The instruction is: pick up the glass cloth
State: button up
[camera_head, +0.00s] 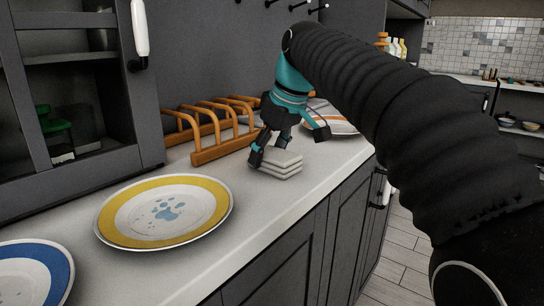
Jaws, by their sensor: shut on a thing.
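The glass cloth (281,166) is a small pale, folded stack on the white countertop, in front of the wooden rack. My gripper (268,150), teal and black, points down at its back left side. The gripper is shut on the cloth; one dark finger shows at the cloth's left edge and another behind its top. The exact contact is partly hidden by the fingers. The cloth looks level and at or very close to the counter; I cannot tell if there is a gap beneath it.
A wooden rack (215,149) stands behind and left of the cloth. A yellow-rimmed plate (113,215) lies nearer, with a blue-rimmed plate (62,262) at the lower left. Another plate (343,127) lies behind my gripper. The counter's front edge is close on the right.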

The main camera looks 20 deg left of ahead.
aim_at(270, 151)
jog(key=shift+r, duration=1.25)
jog(key=shift+v, duration=0.95)
jog(key=s+d+r, duration=0.2)
jog(key=d, duration=0.1)
jog(key=s+d+r, duration=0.2)
jog(key=d, duration=0.1)
jog(key=s+d+r, duration=0.2)
jog(key=shift+s+d+r, duration=0.2)
jog(key=shift+d+r, duration=0.15)
jog(key=shift+d, duration=0.05)
jog(key=o, duration=0.4)
jog(key=shift+c, duration=1.4)
jog(key=shift+s+d, duration=0.1)
